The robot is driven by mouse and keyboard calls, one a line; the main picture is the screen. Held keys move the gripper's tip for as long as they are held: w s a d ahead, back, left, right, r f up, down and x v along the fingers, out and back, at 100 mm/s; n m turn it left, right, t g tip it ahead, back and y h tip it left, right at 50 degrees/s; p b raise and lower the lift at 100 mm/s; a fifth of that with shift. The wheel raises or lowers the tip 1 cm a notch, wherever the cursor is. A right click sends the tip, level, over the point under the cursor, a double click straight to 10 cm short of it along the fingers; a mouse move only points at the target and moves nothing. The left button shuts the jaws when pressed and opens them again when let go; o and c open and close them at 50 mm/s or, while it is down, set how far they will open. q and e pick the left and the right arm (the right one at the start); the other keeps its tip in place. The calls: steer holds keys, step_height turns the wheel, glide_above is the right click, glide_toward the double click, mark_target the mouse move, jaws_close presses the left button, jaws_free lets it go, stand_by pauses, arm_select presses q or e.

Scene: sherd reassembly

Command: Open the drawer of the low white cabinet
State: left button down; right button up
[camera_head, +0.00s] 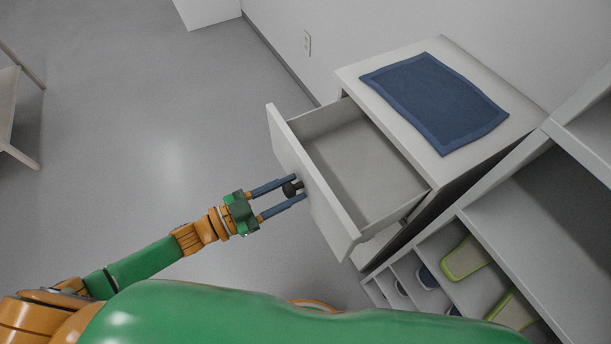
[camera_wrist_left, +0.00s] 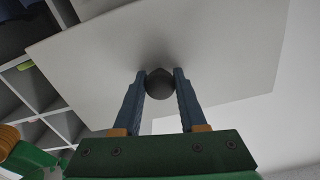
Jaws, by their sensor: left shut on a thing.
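The low white cabinet (camera_head: 440,65) stands against the wall with its drawer (camera_head: 352,168) pulled well out. The inside of the drawer looks empty. My left gripper (camera_head: 292,192) is at the drawer's front panel, its blue fingers on either side of the dark round knob (camera_head: 289,189). In the left wrist view the gripper (camera_wrist_left: 160,84) is shut on the knob (camera_wrist_left: 159,86), in front of the white drawer front (camera_wrist_left: 215,50). My right gripper is not in view.
A dark blue cloth (camera_head: 436,100) lies on the cabinet top. A white shelf unit (camera_head: 520,215) with cubbies holding slippers (camera_head: 465,259) stands beside the cabinet. A light-coloured piece of furniture (camera_head: 12,110) is at the far left. The grey floor (camera_head: 150,110) left of the drawer is clear.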

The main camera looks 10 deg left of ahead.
arm_select(q)
steer(key=shift+v, duration=1.45)
steer(key=shift+c, duration=2.4)
jaws_free()
steer(key=v, duration=0.7)
